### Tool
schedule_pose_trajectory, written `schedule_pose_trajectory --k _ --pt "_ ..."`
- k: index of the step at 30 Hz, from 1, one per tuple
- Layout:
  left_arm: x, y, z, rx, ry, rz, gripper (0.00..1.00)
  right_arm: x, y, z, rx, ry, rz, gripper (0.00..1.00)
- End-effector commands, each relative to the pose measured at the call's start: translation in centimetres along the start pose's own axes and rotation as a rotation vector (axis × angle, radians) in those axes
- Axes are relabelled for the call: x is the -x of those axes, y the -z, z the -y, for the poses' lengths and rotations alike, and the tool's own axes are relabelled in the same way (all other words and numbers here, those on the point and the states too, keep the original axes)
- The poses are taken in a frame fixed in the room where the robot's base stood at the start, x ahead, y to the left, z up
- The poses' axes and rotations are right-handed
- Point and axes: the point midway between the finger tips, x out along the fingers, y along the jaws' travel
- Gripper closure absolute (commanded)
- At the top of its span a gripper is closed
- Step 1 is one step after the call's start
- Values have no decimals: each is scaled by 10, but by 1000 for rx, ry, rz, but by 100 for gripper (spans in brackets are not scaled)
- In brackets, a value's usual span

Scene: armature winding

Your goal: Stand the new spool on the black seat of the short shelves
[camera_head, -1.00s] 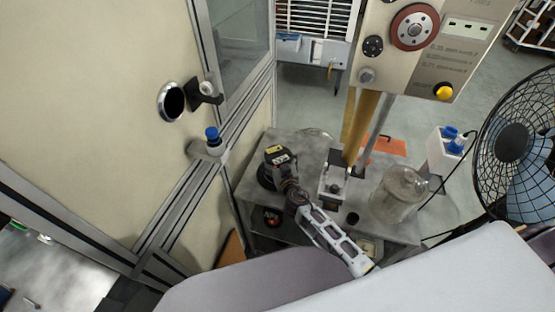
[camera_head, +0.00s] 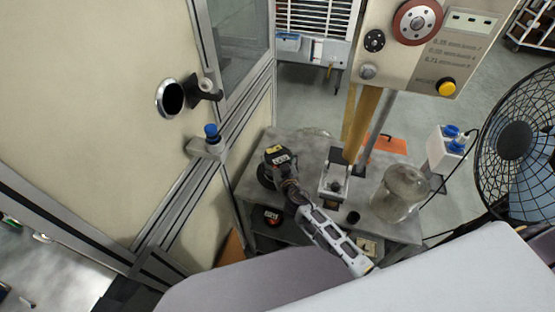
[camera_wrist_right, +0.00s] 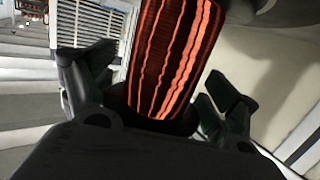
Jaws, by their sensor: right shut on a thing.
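The new spool (camera_wrist_right: 170,60), dark with bright orange-copper bands, stands up between the fingers of my right gripper (camera_wrist_right: 160,112) in the right wrist view. The gripper is shut on it. In the head view my right gripper (camera_head: 268,170) is over the left part of the grey short shelves (camera_head: 310,150). Its wrist hides most of the spool there. A dark round shape shows at the gripper's tip; I cannot tell whether it is the black seat. A small black round spot (camera_head: 352,217) shows near the front of the shelf top. My left gripper is not in view.
A clear glass jar (camera_head: 398,190) and a grey metal fixture (camera_head: 335,183) stand on the shelf top. A cream machine panel (camera_head: 420,45) rises behind. A black fan (camera_head: 517,140) is at the right, a cream cabinet (camera_head: 100,100) at the left. A dark item (camera_head: 272,217) sits lower down.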

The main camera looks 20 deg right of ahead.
Motion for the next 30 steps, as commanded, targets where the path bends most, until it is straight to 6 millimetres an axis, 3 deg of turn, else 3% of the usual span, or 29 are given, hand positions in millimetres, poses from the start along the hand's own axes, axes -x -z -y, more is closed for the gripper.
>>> schedule_pose_trajectory --k 11,12,14,30 --pt "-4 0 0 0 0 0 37 -1 1 0 -1 1 -7 80" --pt "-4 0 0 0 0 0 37 -1 1 0 -1 1 -7 10" --pt "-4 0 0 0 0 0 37 -1 1 0 -1 1 -6 3" --pt "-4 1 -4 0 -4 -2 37 2 -5 0 -1 0 3 0"
